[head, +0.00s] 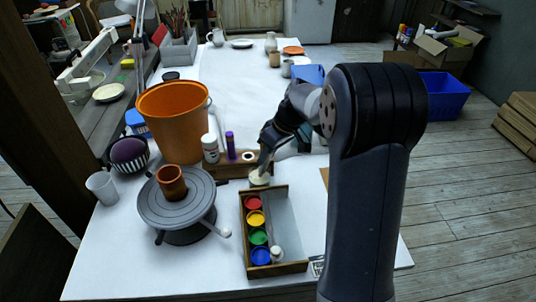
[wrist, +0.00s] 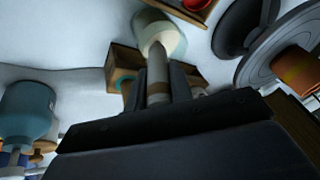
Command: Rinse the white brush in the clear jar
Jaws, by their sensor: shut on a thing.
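My gripper (head: 264,164) is shut on a pale, whitish brush (wrist: 157,70) with a brownish band, which points away from the jaws. The jar (wrist: 163,34), pale and see-through, stands at the far end of the brush. In the head view the jar (head: 260,179) is just below my gripper, at the back end of the paint box. The brush's far end overlaps the jar's mouth and seems to be inside it; how deep I cannot tell. The brush is mostly hidden by my gripper in the head view.
The paint box (head: 243,232) holds red, yellow, green and blue pots and a pale tool (head: 277,252). A wooden rack (head: 226,169) stands behind the jar. Left are a turntable (head: 150,207) with a clay cup (head: 171,183) and an orange bucket (head: 172,120). The back table is mostly clear.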

